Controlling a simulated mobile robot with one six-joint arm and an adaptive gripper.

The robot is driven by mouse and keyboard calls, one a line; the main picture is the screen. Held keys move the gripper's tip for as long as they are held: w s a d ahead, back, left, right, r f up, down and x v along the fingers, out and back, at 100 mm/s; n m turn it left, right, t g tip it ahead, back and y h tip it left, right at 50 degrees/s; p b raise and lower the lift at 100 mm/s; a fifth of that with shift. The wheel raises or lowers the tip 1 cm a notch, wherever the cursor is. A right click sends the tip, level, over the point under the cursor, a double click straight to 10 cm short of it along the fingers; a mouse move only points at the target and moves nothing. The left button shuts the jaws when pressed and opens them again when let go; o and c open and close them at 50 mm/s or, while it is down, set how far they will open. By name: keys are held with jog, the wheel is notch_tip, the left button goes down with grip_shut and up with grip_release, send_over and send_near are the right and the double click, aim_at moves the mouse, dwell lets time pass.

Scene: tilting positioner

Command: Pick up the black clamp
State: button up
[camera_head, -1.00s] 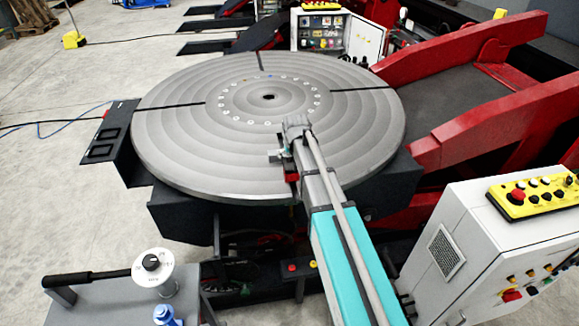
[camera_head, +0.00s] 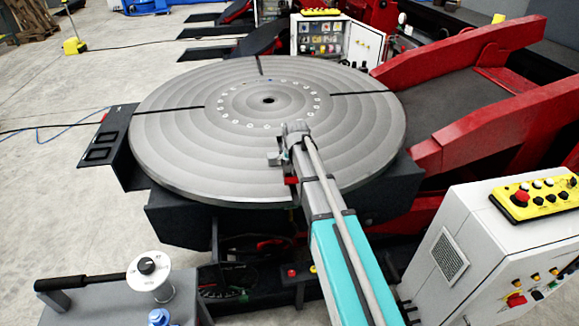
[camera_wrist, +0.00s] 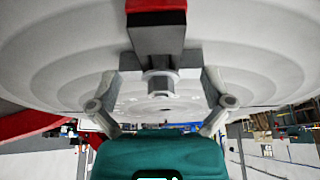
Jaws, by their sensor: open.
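A dark block with a red end (camera_wrist: 158,35) shows at the top of the wrist view; it appears to be the black clamp. A grey round fitting (camera_wrist: 160,83) sits just below it in that view. My gripper (camera_wrist: 160,66) is open, with one finger on each side of the block's lower end and the fitting; I cannot tell whether they touch. In the head view my gripper (camera_head: 275,152) is over the near part of the round table (camera_head: 190,150). A small red part (camera_head: 291,181) shows beside my arm there; the clamp's dark body is mostly hidden.
The grooved table fills the middle. Red beams (camera_head: 480,125) rise at the right. A white control cabinet (camera_head: 480,240) with a yellow button box (camera_head: 535,197) stands at the lower right. A dial on a post (camera_head: 148,268) is at the lower left. Floor at the left is open.

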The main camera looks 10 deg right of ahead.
aim_at(290, 166)
jog(key=shift+b+x, duration=1.7)
jog(key=shift+x, duration=0.4)
jog(key=shift+d, duration=0.1)
jog(key=c, duration=1.2)
jog(key=shift+r, duration=0.2)
jog(key=shift+r+p, duration=0.15)
jog(key=shift+p, duration=0.25)
jog(key=s, duration=1.8)
